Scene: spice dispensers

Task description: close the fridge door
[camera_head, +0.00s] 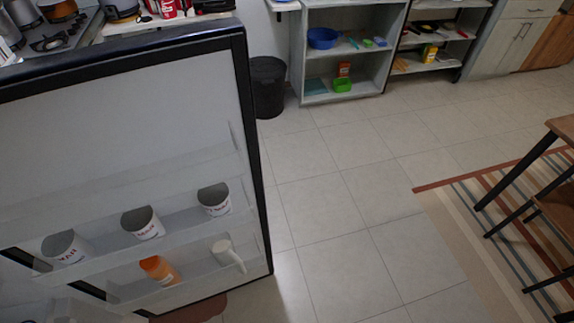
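The fridge door (120,110) stands open and fills the left side of the view. Its white inner face is turned toward me, with a black edge along the top and right. The door shelves hold several white cups with red lettering (143,223), an orange bottle (158,270) and a white item with a handle (228,255). The fridge body is mostly out of view; I cannot make out its opening. My gripper is not in view.
A dark bin (268,88) stands behind the door. A white shelf unit (297,55) is at the back. A wooden table (563,127) and a striped rug (470,215) are at the right. Tiled floor (340,200) between door and rug is clear.

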